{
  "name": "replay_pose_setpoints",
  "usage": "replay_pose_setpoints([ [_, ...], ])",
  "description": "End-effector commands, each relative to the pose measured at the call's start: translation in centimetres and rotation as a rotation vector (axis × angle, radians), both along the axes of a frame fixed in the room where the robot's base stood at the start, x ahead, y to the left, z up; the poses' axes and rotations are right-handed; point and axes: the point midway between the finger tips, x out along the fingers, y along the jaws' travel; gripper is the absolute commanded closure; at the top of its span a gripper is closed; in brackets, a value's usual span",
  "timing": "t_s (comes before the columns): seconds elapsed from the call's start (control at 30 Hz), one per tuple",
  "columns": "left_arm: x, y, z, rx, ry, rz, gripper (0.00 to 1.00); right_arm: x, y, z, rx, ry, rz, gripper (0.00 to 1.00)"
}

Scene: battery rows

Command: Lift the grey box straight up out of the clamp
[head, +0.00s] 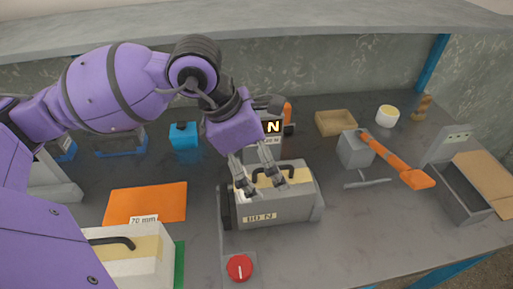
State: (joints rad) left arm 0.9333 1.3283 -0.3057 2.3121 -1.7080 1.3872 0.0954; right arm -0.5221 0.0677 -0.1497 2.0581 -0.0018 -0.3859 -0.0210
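The grey box (290,208) stands upright in the clamp in the middle of the bench. It has a cream top, a black handle and a front label that seems to read 80 N. The clamp's dark left jaw (226,207) and grey right jaw (318,200) flank the box. My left gripper (265,188) points down over the box top at the handle. Its two fingers are spread apart, and the fingers partly hide the handle. Whether they touch it I cannot tell. My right gripper is not in view.
A red knob (240,267) sits in front of the clamp, and a display (272,127) showing N stands behind. Another handled box (130,262) is at lower left, near an orange mat (145,203). An orange-handled tool (395,158) and a grey open bin (463,195) are right.

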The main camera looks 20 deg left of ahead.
Motion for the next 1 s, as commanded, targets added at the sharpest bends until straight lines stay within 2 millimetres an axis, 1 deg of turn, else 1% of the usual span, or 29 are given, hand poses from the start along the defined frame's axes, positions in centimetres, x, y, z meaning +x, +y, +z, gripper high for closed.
replay_pose_setpoints([
  [0.03,-0.1,0.4,-0.3,0.021,0.007,0.005,0.00,-0.6,-0.1,-0.2,-0.003,0.010,-0.001,0.60],
  [0.1,-0.2,0.6,-0.7,0.032,0.016,0.007,0.00,-1.3,-0.3,-0.6,-0.005,0.025,-0.002,0.60],
  [0.2,0.0,0.3,-1.7,0.031,0.021,0.008,0.00,-2.3,-0.5,-1.2,-0.009,0.048,-0.003,0.60],
  [0.3,0.2,-0.3,-3.1,0.028,0.021,0.007,0.00,-2.9,-0.7,-1.4,-0.011,0.056,-0.004,0.60],
  [0.37,0.5,-0.6,-4.0,0.028,0.021,0.008,0.00,-2.8,-0.6,-1.3,-0.010,0.054,-0.004,0.60],
  [0.5,0.9,-1.2,-5.8,0.028,0.021,0.007,0.00,-1.9,-0.5,-0.9,-0.009,0.038,-0.002,0.60],
  [0.63,1.2,-1.6,-7.0,0.028,0.020,0.007,0.00,-1.2,-0.4,-0.7,-0.007,0.025,0.001,0.60],
  [0.77,1.3,-1.8,-7.6,0.028,0.019,0.007,0.00,-0.9,-0.3,-0.7,-0.006,0.021,0.003,0.60],
  [1.0,1.4,-1.8,-7.6,0.028,0.019,0.007,0.00,-1.0,-0.3,-0.7,-0.006,0.022,0.002,0.60],
])
